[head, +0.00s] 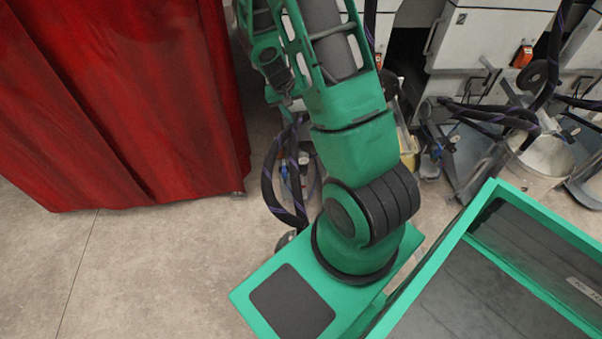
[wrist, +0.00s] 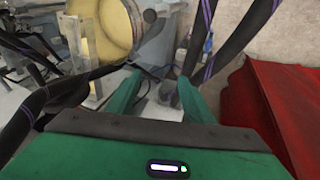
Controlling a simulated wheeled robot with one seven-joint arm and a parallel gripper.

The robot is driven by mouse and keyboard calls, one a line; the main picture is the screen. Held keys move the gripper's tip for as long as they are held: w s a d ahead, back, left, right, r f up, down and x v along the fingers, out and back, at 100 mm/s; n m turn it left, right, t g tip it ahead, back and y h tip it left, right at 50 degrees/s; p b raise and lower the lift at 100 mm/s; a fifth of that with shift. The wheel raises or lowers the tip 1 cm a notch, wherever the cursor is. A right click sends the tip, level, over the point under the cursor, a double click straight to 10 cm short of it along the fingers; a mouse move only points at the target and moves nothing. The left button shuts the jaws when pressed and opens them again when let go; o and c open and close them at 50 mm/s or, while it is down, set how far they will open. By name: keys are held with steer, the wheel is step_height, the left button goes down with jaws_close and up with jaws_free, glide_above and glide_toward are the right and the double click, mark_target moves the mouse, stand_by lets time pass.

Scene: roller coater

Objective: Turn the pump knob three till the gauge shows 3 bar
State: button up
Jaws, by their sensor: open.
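My gripper (wrist: 160,78) is open in the wrist view, its two green fingers apart. A small grey rounded part (wrist: 169,93) shows between and beyond the fingers; I cannot tell whether it is a pump knob or whether the fingers touch it. In the head view, small fittings with a gauge-like round face (head: 303,158) sit among dark hoses behind my arm. Similar fittings (head: 454,139) stand further right. I cannot tell which is knob three, and no gauge reading is legible. My gripper is out of sight in the head view.
A red curtain (head: 120,100) hangs at the left and shows at the right in the wrist view (wrist: 275,110). Black hoses (wrist: 227,45) pass close by the fingers. A yellowish drum (wrist: 105,25) stands ahead. White machine cabinets (head: 490,35) line the back. Floor (head: 150,265) is clear at front left.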

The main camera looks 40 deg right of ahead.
steer(key=w+f+h, duration=0.1)
steer(key=w+f, duration=0.2)
steer(key=f, duration=1.3)
steer(key=n+t, duration=0.1)
glide_toward(302, 171)
steer(key=x, duration=1)
steer(key=shift+r, duration=0.1)
steer(key=shift+t, duration=0.3)
steer(key=c, duration=1.1)
